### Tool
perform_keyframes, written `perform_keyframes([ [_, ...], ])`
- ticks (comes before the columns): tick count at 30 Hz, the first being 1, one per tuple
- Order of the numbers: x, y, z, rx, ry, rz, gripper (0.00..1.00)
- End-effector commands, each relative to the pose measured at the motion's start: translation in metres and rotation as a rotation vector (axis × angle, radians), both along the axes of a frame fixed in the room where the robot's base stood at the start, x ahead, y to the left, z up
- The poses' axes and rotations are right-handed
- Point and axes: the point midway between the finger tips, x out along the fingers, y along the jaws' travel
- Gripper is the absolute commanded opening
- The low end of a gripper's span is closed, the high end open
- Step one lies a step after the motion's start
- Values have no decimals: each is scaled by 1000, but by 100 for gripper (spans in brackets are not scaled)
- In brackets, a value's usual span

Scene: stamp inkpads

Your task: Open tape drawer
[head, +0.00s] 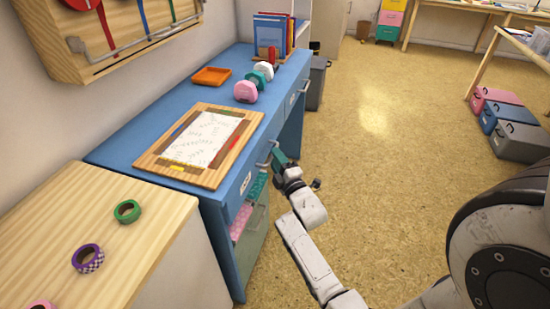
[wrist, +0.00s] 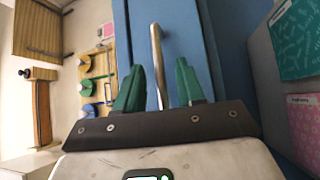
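A blue desk (head: 140,150) stands along the left wall with drawers in its right-facing front. The near drawer (head: 242,190) has a small pale label, too small to read, and a metal bar handle (head: 267,154). My gripper (head: 281,159), with green fingers, is at this handle. In the wrist view my open gripper (wrist: 160,88) has one finger on each side of the metal handle (wrist: 156,55). The drawer front (wrist: 185,35) looks closed. A farther drawer has its own handle (head: 304,87).
Tape rolls, green (head: 127,212) and purple checkered (head: 88,258), lie on a wooden cabinet at lower left. A framed paper board (head: 165,165), orange tray (head: 211,76) and stamps (head: 246,91) are on the desk. Teal and pink boxes (head: 241,222) sit below the drawer. Floor (head: 390,150) to the right is clear.

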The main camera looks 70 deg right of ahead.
Motion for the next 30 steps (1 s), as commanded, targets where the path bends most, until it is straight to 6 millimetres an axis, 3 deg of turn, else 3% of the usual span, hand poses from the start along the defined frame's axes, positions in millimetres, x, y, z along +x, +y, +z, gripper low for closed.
perform_keyframes([
  [14,10,-9,2,1,1,0,38],
  [26,10,-9,2,1,1,0,0],
  [30,10,-9,1,1,0,0,0],
])
